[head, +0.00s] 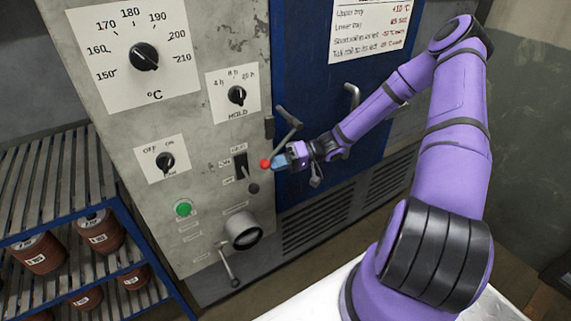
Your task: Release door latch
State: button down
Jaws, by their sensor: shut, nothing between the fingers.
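The blue oven door (310,75) is closed against the grey control panel. A dark grey bent lever, seemingly the door latch (289,133), sits at the door's left edge, and its lower end runs down behind my gripper. A red ball knob (265,164) shows just left of my fingertips; I cannot tell whether it belongs to the latch. My gripper (279,162) is shut and empty, pointing left across the door's edge. Its fingertips look close to or touching the red knob; contact cannot be told. The door's pull handle (353,95) is to the upper right.
The panel carries a temperature dial (144,57), a smaller hold dial (237,95), a switch (241,166) and a green button (183,208). A crank (229,266) hangs below. A slatted rack (60,185) with brown drums stands left.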

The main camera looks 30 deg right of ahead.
aim_at(265, 160)
jog(key=shift+s+a+r+m+t+y, duration=0.1)
jog(key=shift+a+r+m+t+y, duration=0.2)
jog(key=shift+a+r+y, duration=0.75)
jog(key=shift+a+r+m+t+y, duration=0.4)
jog(key=shift+a+r+y, duration=0.5)
jog(key=shift+y, duration=0.25)
jog(key=shift+d, duration=0.1)
